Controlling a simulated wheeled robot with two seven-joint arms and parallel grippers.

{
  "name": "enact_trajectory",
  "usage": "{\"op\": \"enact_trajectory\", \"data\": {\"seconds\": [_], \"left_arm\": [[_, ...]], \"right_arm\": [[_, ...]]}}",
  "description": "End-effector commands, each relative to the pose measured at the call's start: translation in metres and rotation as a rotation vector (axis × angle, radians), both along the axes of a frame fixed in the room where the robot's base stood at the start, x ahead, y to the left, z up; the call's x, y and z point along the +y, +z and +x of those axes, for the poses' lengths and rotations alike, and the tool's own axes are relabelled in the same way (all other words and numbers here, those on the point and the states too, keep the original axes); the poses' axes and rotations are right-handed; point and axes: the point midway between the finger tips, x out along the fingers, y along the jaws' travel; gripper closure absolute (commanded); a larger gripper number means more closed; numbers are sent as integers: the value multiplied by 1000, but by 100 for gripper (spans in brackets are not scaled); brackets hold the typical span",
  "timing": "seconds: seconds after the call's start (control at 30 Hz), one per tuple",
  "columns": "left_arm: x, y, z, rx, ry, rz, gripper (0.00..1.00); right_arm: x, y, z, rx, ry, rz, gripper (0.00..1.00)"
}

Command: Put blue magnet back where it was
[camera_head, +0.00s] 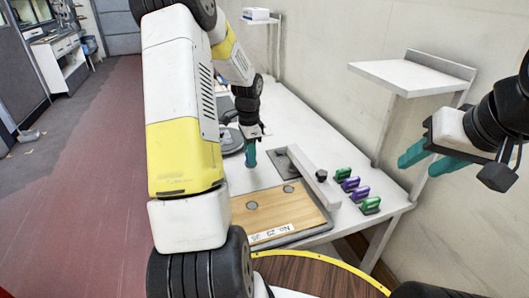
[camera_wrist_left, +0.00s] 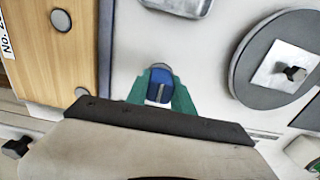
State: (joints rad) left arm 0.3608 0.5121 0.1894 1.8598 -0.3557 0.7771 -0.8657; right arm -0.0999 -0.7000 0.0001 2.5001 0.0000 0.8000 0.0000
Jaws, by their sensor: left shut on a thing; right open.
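My left gripper (camera_head: 250,158) points down over the white table beside the wooden board. In the left wrist view, its teal fingers (camera_wrist_left: 160,90) are shut on the blue magnet (camera_wrist_left: 159,86). A grey rounded edge shows just behind the magnet; I cannot tell whether it is part of the magnet or lies under it. The magnet cannot be made out in the head view. Whether it touches the table is unclear. My right gripper (camera_head: 428,160) is open and empty, in the air right of the table.
The wooden board (camera_head: 270,213) has grey discs and a number label. Green (camera_head: 370,205) and purple (camera_head: 360,193) clamp-like pieces stand in a row at the table's right. A white bar (camera_head: 313,175) lies beside the board. A round grey plate (camera_wrist_left: 248,82) shows in the wrist view. A white shelf (camera_head: 400,76) overhangs.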

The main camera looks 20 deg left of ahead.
Motion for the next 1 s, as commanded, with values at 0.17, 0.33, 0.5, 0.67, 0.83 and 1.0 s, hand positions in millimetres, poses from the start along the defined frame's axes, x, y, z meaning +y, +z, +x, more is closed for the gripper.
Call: {"op": "enact_trajectory", "data": {"seconds": [0.17, 0.33, 0.5, 0.67, 0.83, 1.0], "left_arm": [[0, -10, 3, 3, -1, 0, 100], [0, -33, 3, 2, 0, 0, 100], [0, -35, 3, -1, 0, 1, 100], [0, -37, 3, 0, 0, 0, 100], [0, -38, 3, -1, 0, 1, 50], [0, -38, 3, -1, 0, 1, 50]], "right_arm": [[0, 0, 0, 0, 0, 0, 56], [0, 0, 0, 0, 0, 0, 56], [0, 0, 0, 0, 0, 0, 56], [0, 0, 0, 0, 0, 0, 56], [0, 0, 0, 0, 0, 0, 56], [0, 0, 0, 0, 0, 0, 56]]}}
